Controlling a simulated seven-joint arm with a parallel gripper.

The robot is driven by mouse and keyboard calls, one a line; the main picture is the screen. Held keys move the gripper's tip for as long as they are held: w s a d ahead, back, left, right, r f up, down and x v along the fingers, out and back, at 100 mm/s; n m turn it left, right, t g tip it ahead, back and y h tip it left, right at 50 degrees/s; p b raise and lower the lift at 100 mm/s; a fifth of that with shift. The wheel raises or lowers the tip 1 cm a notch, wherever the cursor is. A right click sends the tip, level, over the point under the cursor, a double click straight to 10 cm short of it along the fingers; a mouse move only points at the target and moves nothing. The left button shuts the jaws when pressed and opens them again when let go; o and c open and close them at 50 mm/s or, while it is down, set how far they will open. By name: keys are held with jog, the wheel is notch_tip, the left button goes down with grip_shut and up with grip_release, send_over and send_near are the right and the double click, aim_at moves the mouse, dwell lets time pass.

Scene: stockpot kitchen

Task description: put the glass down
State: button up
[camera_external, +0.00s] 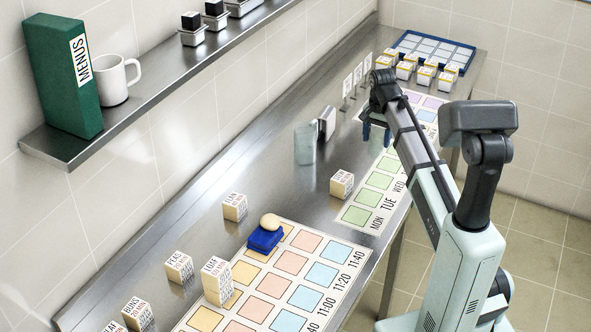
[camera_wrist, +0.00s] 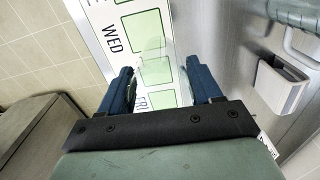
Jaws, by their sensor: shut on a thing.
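My gripper (camera_external: 376,130) is above the counter near the far part of the week-day mat, its blue fingers pointing down. In the wrist view, the fingers (camera_wrist: 156,85) stand apart on either side of a faint clear shape, the glass (camera_wrist: 152,52), over the mat's green squares. The glass is held between them. Its lower end and its gap from the mat cannot be made out. In the external view I cannot pick it out against the fingers.
The week-day mat (camera_external: 355,215) has green squares. A translucent cylinder (camera_external: 305,143) stands left of my gripper, beside a grey-white holder (camera_external: 327,122). Small upright cards (camera_external: 357,76) and yellow-white blocks (camera_external: 425,75) are farther back. A labelled block (camera_external: 342,184) sits near the mat.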

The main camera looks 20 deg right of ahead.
jog(key=shift+r, duration=0.5)
jog(key=shift+a, duration=0.2)
jog(key=w+a+n, duration=0.1)
jog(key=w+a, duration=0.2)
jog(key=a, duration=0.9)
jog(key=w+a+n, duration=0.1)
jog(key=w+a, duration=0.2)
jog(key=a, duration=0.8)
jog(key=w+a+n, duration=0.1)
jog(key=w+a, duration=0.2)
jog(key=a, duration=0.9)
jog(key=shift+w+f+m, duration=0.15)
jog(key=shift+f+m, duration=0.3)
jog(key=shift+f, duration=1.15)
jog(key=shift+w+f+m, duration=0.15)
jog(key=shift+f+m, duration=0.35)
jog(key=shift+f, duration=1.15)
jog(key=shift+w+f+m, duration=0.15)
jog(key=shift+f+m, duration=0.3)
jog(key=shift+f, duration=1.15)
jog(key=shift+f, duration=0.15)
jog(key=o, duration=1.2)
jog(key=shift+c, duration=0.2)
